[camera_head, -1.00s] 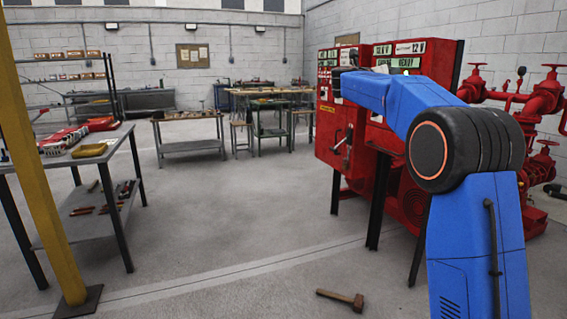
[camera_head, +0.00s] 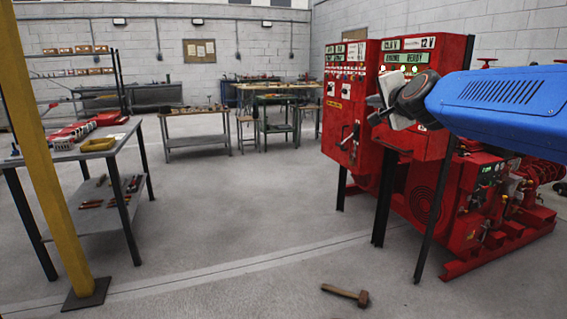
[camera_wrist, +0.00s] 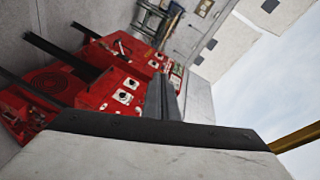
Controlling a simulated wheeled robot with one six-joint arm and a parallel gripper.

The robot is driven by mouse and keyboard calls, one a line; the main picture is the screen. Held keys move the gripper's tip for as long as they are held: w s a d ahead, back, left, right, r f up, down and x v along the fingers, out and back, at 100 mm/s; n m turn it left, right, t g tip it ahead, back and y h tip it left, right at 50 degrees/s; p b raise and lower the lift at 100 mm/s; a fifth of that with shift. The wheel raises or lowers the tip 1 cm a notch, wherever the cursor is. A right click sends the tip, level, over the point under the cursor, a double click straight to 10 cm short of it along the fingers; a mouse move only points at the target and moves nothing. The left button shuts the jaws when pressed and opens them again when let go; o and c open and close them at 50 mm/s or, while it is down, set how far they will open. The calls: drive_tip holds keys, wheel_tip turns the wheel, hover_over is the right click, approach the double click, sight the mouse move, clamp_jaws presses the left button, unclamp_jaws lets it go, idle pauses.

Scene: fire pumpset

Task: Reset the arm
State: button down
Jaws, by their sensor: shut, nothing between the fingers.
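My blue arm reaches in from the right edge in the head view. My gripper (camera_head: 376,108) is at its end, in front of the red control cabinets, pointing left. In the wrist view the dark gripper fingers (camera_wrist: 162,98) are together with nothing between them. The red cabinet with the "ENGINE READY" display (camera_head: 407,60) is partly hidden behind my arm. The wrist view is tilted and shows the red panels (camera_wrist: 118,85) to the left of the fingers.
A yellow post (camera_head: 45,150) and a tool table (camera_head: 100,149) stand at the left. A hammer (camera_head: 345,294) lies on the floor. Red pump machinery (camera_head: 490,215) stands below and behind my arm. The middle floor is clear, with workbenches (camera_head: 195,142) farther back.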

drive_tip(key=s+d+f+n+g, duration=0.1)
drive_tip(key=s+f+n+g, duration=0.3)
drive_tip(key=s+f, duration=0.8)
drive_tip(key=s+d+f+n+g+h, duration=0.1)
drive_tip(key=s+f+n+g, duration=0.3)
drive_tip(key=s+f, duration=0.8)
drive_tip(key=s+d+f+n+g, duration=0.2)
drive_tip(key=s+f+n, duration=0.3)
drive_tip(key=s+f, duration=0.8)
drive_tip(key=s+g, duration=0.1)
drive_tip(key=s, duration=0.2)
drive_tip(key=shift+s+g, duration=0.15)
drive_tip(key=shift+g, duration=0.25)
drive_tip(key=c, duration=2.4)
unclamp_jaws()
drive_tip(key=shift+c, duration=0.2)
